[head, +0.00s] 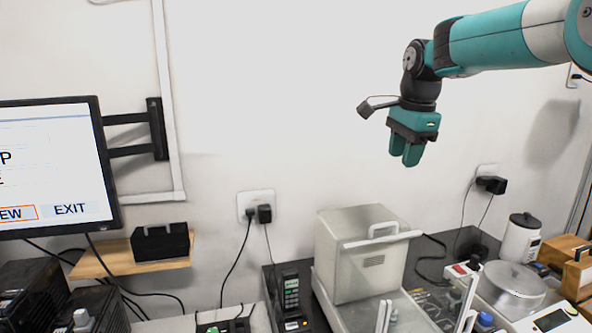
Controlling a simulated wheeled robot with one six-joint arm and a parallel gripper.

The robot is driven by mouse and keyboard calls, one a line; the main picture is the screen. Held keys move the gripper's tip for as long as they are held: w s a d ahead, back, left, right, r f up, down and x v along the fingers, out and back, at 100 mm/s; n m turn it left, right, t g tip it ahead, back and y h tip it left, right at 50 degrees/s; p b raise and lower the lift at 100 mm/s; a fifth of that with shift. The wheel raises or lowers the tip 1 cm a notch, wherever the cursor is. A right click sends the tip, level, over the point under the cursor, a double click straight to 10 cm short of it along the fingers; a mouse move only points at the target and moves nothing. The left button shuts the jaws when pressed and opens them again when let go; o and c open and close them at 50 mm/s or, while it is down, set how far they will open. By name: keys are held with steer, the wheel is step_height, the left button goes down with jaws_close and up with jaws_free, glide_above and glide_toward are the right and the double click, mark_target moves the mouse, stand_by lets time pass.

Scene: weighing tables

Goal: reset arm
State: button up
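My teal gripper (405,158) hangs from the raised arm at the upper right of the head view, fingers pointing down. It is in the air in front of the white wall, above the benches and apart from everything. The two fingers appear close together, but the angle does not show whether they are open or shut. No object is visible between them. A small dark camera-like part sticks out to the left of the wrist.
Below stand a lidded white box-shaped instrument (362,255), a round silver-topped device (514,283), a white canister (520,240) and a dark handset (291,297). A wall-mounted monitor (55,165) is at left, above a wooden shelf (110,258). The air around my gripper is clear.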

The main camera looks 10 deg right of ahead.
steer(key=s+a+f+n+y, duration=0.1)
steer(key=s+a+f+n, duration=0.2)
steer(key=s+a+n, duration=0.3)
steer(key=s+a+f+n+g+y, duration=0.1)
steer(key=s+a+f+n, duration=0.3)
steer(key=s+n, duration=0.6)
steer(key=s+a+f+n+g+y, duration=0.1)
steer(key=s+a+f+n, duration=0.3)
steer(key=s+a+n, duration=0.4)
steer(key=s+a+y, duration=0.1)
steer(key=s, duration=0.6)
steer(key=shift+s+f, duration=0.25)
